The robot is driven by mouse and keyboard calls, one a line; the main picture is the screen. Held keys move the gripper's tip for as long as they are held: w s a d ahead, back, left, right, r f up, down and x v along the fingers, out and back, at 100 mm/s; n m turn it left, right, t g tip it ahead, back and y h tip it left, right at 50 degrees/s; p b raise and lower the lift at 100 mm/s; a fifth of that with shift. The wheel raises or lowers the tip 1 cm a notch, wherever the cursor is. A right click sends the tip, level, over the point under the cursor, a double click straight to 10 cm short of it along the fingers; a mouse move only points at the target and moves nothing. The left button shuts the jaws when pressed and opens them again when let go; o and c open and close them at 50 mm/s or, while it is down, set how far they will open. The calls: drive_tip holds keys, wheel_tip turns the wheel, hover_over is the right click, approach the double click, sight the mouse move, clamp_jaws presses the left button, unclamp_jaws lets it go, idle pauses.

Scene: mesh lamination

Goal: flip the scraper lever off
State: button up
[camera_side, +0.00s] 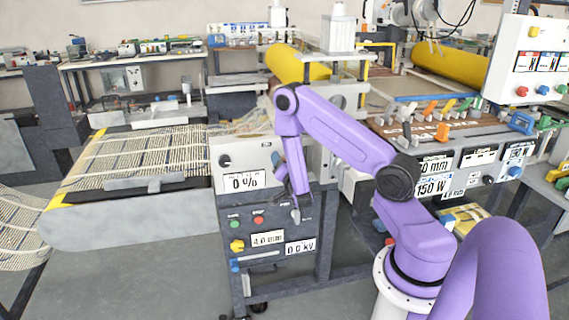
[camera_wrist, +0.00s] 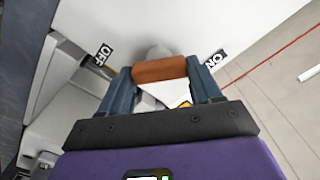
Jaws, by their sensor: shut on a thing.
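The scraper lever shows in the wrist view as an orange-brown handle (camera_wrist: 158,71) in front of a grey rounded hub. An OFF label (camera_wrist: 103,55) is to its left and an ON label (camera_wrist: 213,64) to its right, and the handle sits between them in the picture. My gripper (camera_wrist: 161,73) has its two blue-grey fingers at the handle's two ends, shut on it. In the side view my gripper (camera_side: 297,208) hangs in front of the grey machine's control panel (camera_side: 262,205). I cannot make out the lever there.
The panel carries a green and a red button (camera_side: 258,220), a yellow knob (camera_side: 237,246) and several readouts. A mesh conveyor (camera_side: 150,155) runs to the left. A bench with coloured levers (camera_side: 440,118) stands to the right. Open floor shows in front.

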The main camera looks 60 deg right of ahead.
drive_tip(key=shift+w+r+n, duration=0.1)
drive_tip(key=shift+w+n, duration=0.05)
drive_tip(key=shift+n, duration=3.55)
drive_tip(key=o, duration=1.1)
drive_tip(key=shift+c, duration=0.2)
drive_tip(key=shift+a, duration=0.1)
drive_tip(key=v, duration=0.7)
